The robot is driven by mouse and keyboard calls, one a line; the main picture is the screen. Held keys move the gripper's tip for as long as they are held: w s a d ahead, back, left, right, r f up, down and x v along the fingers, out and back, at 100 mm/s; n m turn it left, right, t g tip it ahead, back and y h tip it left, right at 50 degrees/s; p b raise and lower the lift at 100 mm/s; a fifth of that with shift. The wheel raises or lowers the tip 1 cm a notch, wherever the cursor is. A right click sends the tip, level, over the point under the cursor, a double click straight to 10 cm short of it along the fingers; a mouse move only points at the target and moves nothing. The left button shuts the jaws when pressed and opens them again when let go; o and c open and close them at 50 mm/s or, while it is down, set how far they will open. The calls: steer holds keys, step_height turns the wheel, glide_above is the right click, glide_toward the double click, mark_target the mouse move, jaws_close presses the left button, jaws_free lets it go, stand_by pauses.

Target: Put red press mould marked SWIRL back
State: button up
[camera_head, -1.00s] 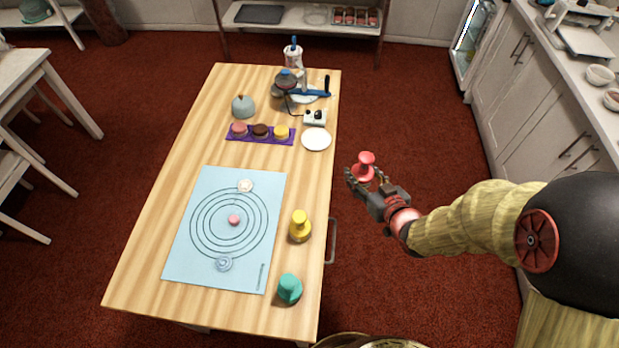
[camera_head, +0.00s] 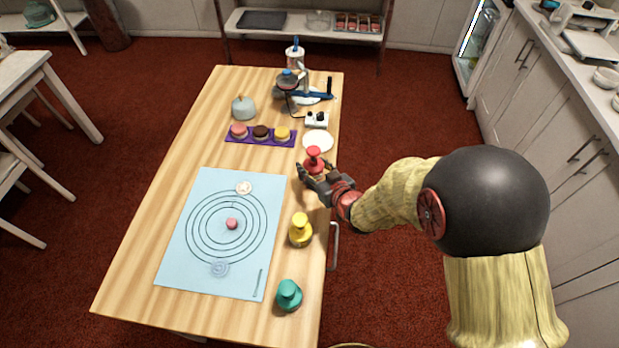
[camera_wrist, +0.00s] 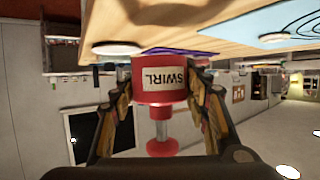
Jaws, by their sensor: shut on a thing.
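The red press mould (camera_head: 314,155) is in my gripper (camera_head: 312,174), over the right edge of the wooden table, just in front of the white plate in the head view. In the wrist view the red mould (camera_wrist: 160,100) sits between both fingers, and its white label reads SWIRL. My gripper is shut on it. I cannot tell whether the mould's base touches the tabletop. A yellow mould (camera_head: 300,231) and a teal mould (camera_head: 289,295) stand upright along the same table edge, nearer the front.
A blue mat (camera_head: 180,270) with printed rings and a small pink piece (camera_head: 232,223) lies left of the moulds. A white plate (camera_head: 318,142) and a purple tray (camera_head: 261,143) of macarons lie behind. Bare wood shows between my gripper and the yellow mould.

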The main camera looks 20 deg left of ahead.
steer(key=shift+w+a+f, duration=0.2)
steer(key=shift+a+f, duration=0.4)
steer(key=shift+f, duration=0.1)
step_height(320, 180, down, 4)
steer(key=shift+a+r+b, duration=0.15)
steer(key=shift+r+b, duration=0.1)
steer(key=shift+b, duration=0.85)
steer(key=shift+r, duration=0.1)
steer(key=o, duration=0.9)
steer(key=shift+f, duration=0.25)
steer(key=o, duration=0.4)
steer(key=shift+r, duration=0.1)
steer(key=shift+o, duration=0.4)
steer(key=shift+r, duration=0.1)
